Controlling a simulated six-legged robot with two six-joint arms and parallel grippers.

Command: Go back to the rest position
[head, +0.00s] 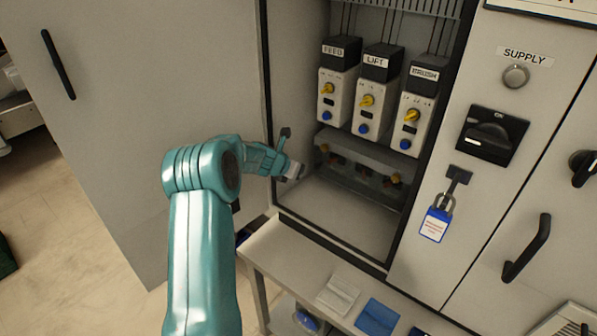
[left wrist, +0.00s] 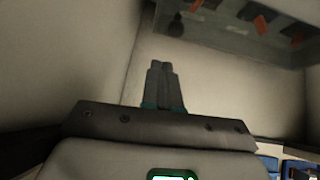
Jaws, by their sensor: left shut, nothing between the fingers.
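My left gripper (head: 299,171) is at the lower left of the open cabinet (head: 345,212), near its left inner wall and below the level of the modules. Its fingers also show in the left wrist view (left wrist: 160,68), closed together with nothing between them. The cabinet's bare inner walls and floor lie beyond the fingertips. Whether the fingertips touch the wall cannot be told. My right gripper is out of view.
Modules marked FEED (head: 338,85), LIFT (head: 372,98) and a third (head: 410,115) hang in the cabinet above a grey rail (head: 372,151). The open door (head: 140,110) stands left. A blue padlock (head: 436,222) hangs below the SUPPLY switch (head: 489,138). A shelf (head: 290,258) juts out below.

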